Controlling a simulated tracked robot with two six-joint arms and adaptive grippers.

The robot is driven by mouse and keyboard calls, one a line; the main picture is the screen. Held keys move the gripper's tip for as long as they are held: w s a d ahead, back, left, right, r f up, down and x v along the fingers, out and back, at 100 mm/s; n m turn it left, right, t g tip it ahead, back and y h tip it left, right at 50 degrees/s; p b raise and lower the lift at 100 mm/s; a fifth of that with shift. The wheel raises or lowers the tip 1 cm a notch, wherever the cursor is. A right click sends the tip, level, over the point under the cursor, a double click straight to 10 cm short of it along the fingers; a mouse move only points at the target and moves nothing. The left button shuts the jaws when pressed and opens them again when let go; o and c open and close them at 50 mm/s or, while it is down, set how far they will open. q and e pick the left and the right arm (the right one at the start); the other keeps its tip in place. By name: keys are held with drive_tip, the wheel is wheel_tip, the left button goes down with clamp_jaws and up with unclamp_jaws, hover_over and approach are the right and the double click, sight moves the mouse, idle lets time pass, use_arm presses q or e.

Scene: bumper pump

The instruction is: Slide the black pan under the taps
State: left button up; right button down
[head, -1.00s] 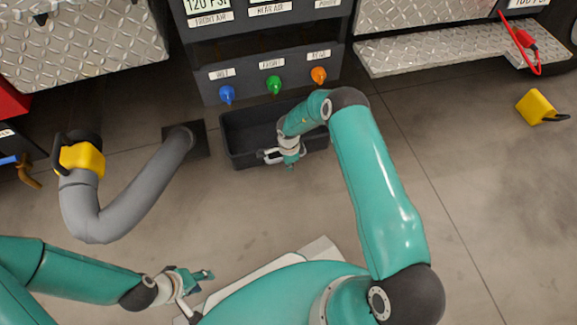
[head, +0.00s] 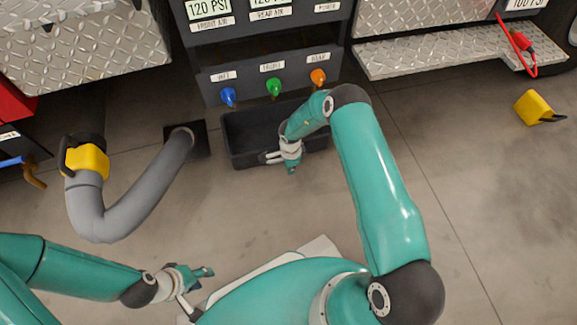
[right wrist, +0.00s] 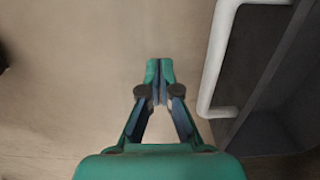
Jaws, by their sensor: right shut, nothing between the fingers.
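The black pan (head: 246,150) is a rectangular tray on the floor below the blue (head: 228,96), green (head: 274,88) and orange (head: 318,78) taps. My right forearm hides part of it. A white handle (head: 270,157) is on its near side; it also shows in the right wrist view (right wrist: 216,62). My right gripper (head: 291,169) is at the pan's near side. In the right wrist view my right gripper (right wrist: 160,66) is shut and empty, beside the handle and apart from it, over bare floor. My left gripper (head: 207,272) is low over the floor; its jaws are unclear.
A grey hose (head: 140,195) with a yellow fitting (head: 82,158) curves over the floor left of the pan. The tap panel (head: 250,76) stands behind the pan. A yellow block (head: 536,107) lies far right. Floor in front of the pan is clear.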

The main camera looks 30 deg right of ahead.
wheel_tip(320, 180, up, 9)
drive_tip(key=p, duration=0.6)
drive_tip(key=shift+p, duration=0.35)
idle(0.6)
